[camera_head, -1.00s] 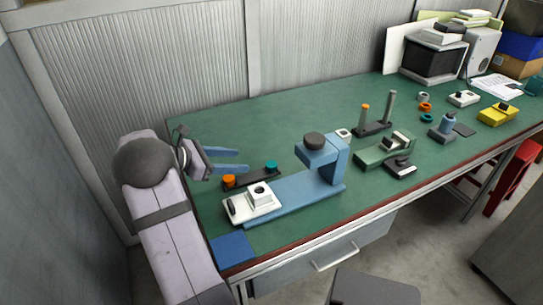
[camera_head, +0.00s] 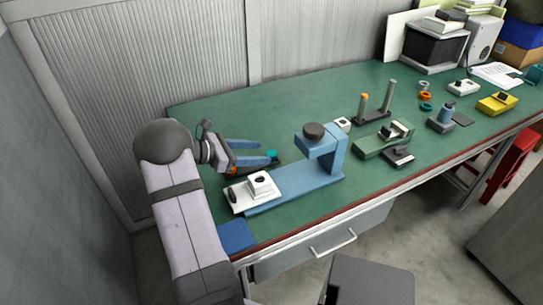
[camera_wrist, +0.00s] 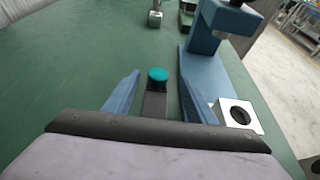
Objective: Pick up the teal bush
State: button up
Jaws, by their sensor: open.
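The teal bush (camera_head: 271,154) is a short round piece at the far end of a dark narrow holder (camera_head: 262,172) on the green bench. In the wrist view the teal bush (camera_wrist: 158,75) stands at the end of the dark strip, centred between my fingertips. My gripper (camera_head: 266,152) is open, with its two blue fingers reaching along the holder, one on each side. The wrist view shows my gripper (camera_wrist: 159,78) with a gap between each finger and the bush. An orange bush (camera_head: 233,170) at the holder's near end is mostly hidden behind my gripper.
A blue press (camera_head: 325,150) with a white block (camera_head: 258,188) on its base stands just right of the holder. A two-post stand (camera_head: 375,117), a green fixture (camera_head: 380,145) and a teal ring (camera_head: 426,106) lie farther right. The bench behind my gripper is clear.

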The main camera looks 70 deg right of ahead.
aim_at(272, 153)
jog(key=x, duration=0.4)
jog(key=shift+d+f, duration=0.1)
jog(key=shift+f, duration=0.05)
jog(key=c, duration=1.1)
